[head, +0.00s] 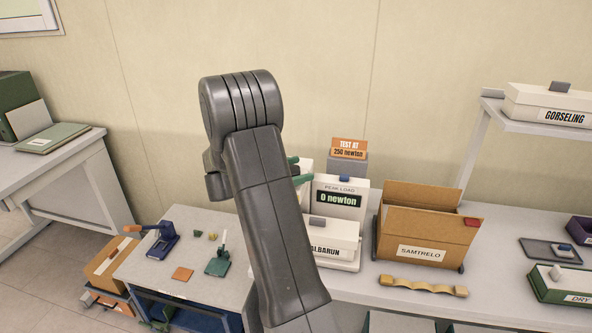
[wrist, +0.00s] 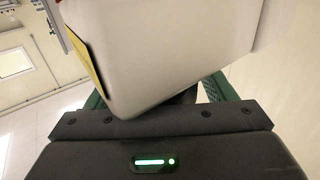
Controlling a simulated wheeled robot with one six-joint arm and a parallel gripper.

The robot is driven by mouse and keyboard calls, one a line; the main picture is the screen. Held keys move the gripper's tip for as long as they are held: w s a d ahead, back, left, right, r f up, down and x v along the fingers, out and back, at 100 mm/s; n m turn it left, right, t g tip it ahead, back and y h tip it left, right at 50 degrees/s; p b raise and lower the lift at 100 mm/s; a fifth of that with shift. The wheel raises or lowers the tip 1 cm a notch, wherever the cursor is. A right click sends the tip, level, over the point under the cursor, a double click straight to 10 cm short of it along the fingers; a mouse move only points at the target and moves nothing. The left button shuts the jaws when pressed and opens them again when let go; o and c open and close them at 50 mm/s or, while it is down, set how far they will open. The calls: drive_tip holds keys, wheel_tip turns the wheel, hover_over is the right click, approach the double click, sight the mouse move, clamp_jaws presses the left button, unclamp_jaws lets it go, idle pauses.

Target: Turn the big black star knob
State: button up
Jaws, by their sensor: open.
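No big black star knob shows clearly in either view. My gripper (head: 299,170) shows only as two green fingertips past the right side of my arm, beside a cream machine with a display reading "0 newton" (head: 339,199). In the wrist view my gripper's green fingers (wrist: 155,93) stand wide apart. A large cream housing (wrist: 165,50) with a yellow-faced left side fills the space ahead of them. A small dark shape (wrist: 187,97) shows under the housing's lower edge; I cannot tell what it is. I cannot tell whether the fingers touch anything.
An open cardboard box "SAMTRELO" (head: 421,253) stands right of the machine, with a wavy tan piece (head: 423,286) in front. A white box "ALBARUN" (head: 334,249) sits before the display. A low table (head: 190,293) with small tools is left. A shelf (head: 540,128) is upper right.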

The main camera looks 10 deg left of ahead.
drive_tip(key=b+v, duration=0.2)
drive_tip(key=v, duration=1.1)
drive_tip(key=shift+s+a+b, duration=0.3)
drive_tip(key=shift+b, duration=0.1)
idle(0.7)
